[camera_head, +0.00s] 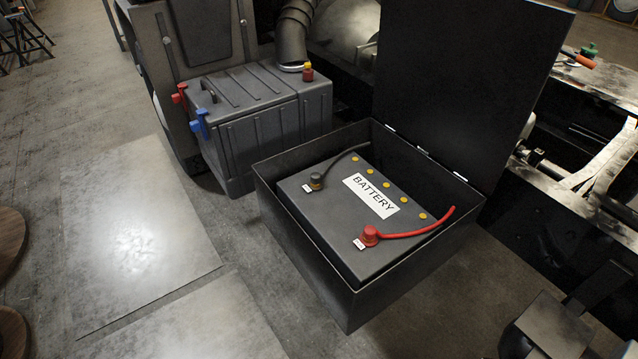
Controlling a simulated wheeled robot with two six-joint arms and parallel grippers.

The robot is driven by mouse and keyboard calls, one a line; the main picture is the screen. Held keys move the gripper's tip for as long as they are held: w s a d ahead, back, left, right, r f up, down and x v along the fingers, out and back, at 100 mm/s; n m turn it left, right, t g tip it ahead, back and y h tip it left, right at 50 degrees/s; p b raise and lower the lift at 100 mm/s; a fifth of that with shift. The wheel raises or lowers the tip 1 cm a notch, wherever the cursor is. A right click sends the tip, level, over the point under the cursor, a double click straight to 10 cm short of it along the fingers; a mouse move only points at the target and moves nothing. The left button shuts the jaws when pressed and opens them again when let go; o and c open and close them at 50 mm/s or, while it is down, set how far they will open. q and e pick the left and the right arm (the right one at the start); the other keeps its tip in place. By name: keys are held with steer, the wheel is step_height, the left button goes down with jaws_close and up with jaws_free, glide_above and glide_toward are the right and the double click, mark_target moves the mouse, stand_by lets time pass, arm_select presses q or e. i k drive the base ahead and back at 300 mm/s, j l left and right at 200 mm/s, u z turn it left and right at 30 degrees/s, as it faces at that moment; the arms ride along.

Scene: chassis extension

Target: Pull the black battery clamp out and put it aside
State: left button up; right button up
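The black battery clamp (316,181) sits on a terminal on the left side of the battery (330,222). Its black cable curves up and right toward the back of the battery box. A red clamp (371,235) with a red cable sits on the other terminal, nearer the front. The battery lies inside an open black box (330,297). Small white tags lie beside both clamps. Neither of my grippers shows in the head view.
The box lid (465,75) stands open at the back right. A grey tank (262,125) with red and blue valves (200,122) stands behind left. Chassis rails (590,185) run along the right. Light floor plates (130,240) at the left are clear.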

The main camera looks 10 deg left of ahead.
mark_target(316, 177)
steer(key=i+j+z, duration=0.4)
steer(key=i+j, duration=0.15)
steer(key=j, duration=0.15)
steer(key=i+j+z, duration=0.25)
steer(key=j, duration=0.15)
steer(key=i+j+z, duration=0.2)
steer(key=j, duration=0.25)
